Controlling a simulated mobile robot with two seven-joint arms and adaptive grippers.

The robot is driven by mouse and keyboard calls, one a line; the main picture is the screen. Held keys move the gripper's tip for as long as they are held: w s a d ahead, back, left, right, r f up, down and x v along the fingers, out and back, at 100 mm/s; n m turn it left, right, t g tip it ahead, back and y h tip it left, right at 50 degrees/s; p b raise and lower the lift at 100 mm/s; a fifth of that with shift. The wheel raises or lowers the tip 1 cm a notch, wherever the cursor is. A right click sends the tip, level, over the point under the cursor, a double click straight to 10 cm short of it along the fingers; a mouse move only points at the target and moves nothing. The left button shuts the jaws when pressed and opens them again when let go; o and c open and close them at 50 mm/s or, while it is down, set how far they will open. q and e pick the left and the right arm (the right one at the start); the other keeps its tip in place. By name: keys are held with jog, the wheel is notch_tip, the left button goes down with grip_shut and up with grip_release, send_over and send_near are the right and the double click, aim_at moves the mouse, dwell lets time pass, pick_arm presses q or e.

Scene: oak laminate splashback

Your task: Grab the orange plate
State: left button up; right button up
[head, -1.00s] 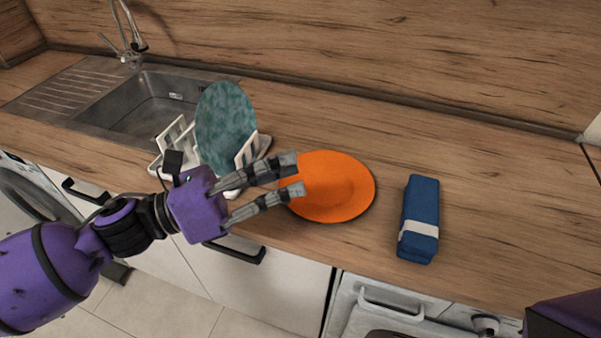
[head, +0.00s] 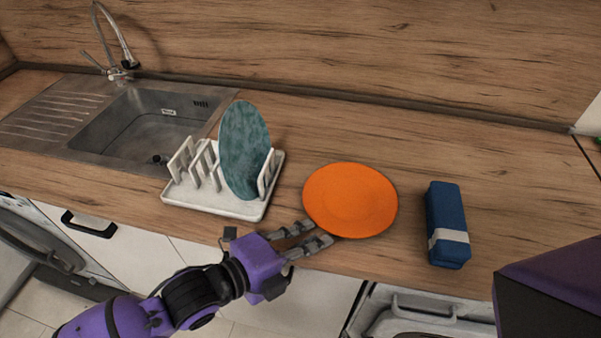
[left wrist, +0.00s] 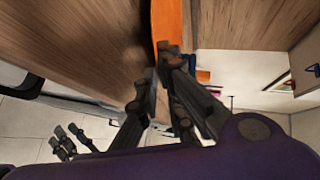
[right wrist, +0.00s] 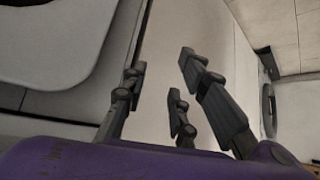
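The orange plate (head: 350,198) lies flat on the wooden counter, right of the dish rack. My left gripper (head: 317,233) is at its front-left rim, with two fingers reaching to the edge. In the left wrist view the plate (left wrist: 168,22) shows as an orange strip beside the fingertips (left wrist: 161,62). These tips are close together; I cannot tell whether they grip the rim. My right gripper (right wrist: 160,66) is open and empty in its wrist view, in front of pale surfaces. Its fingers are outside the head view.
A white dish rack (head: 215,205) holding an upright teal plate (head: 245,150) stands left of the orange plate. A blue packet with a white band (head: 445,215) lies to its right. A sink (head: 140,125) is at the left. The counter behind the plate is clear.

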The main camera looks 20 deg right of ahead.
aim_at(331, 230)
pick_arm(q)
jog(key=x, duration=0.4)
jog(key=shift+d+f+p, duration=0.1)
jog(key=shift+d+p, duration=0.2)
jog(key=shift+p, duration=0.1)
jog(key=shift+w+d+f, duration=0.15)
jog(key=shift+d+f, duration=0.05)
jog(key=shift+d, duration=0.15)
grip_shut()
